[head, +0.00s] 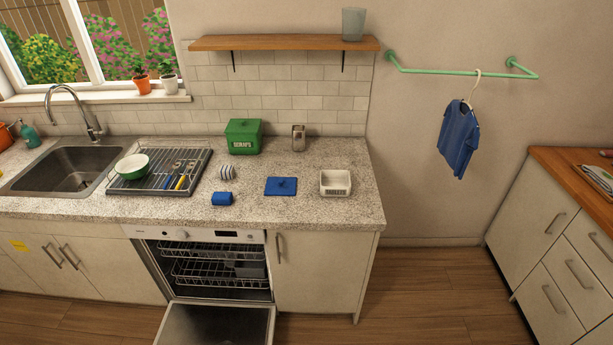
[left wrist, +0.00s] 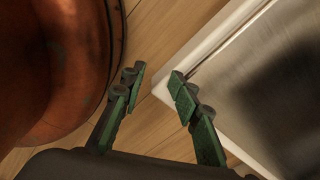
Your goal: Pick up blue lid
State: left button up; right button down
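The blue lid (head: 281,186) is a flat blue square with a small knob on top. Neither gripper shows in the head view. In the left wrist view my left gripper (left wrist: 158,85) is open, its green fingers apart with nothing between them. It is above the wooden floor, beside the corner of a pale-edged panel. The lid is not in the left wrist view. My right gripper is in no view.
A white basket (head: 335,183) stands right of the lid. A striped cup (head: 227,172), green bread box (head: 244,136) and dish rack (head: 160,172) are to the left and behind. The dishwasher door (head: 216,324) hangs open below the counter. A shelf (head: 284,43) is above.

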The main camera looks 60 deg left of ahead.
aim_at(275, 186)
jog(key=i, duration=1.45)
jog(key=u, duration=3.3)
jog(key=i, duration=1.15)
jog(key=z, duration=2.05)
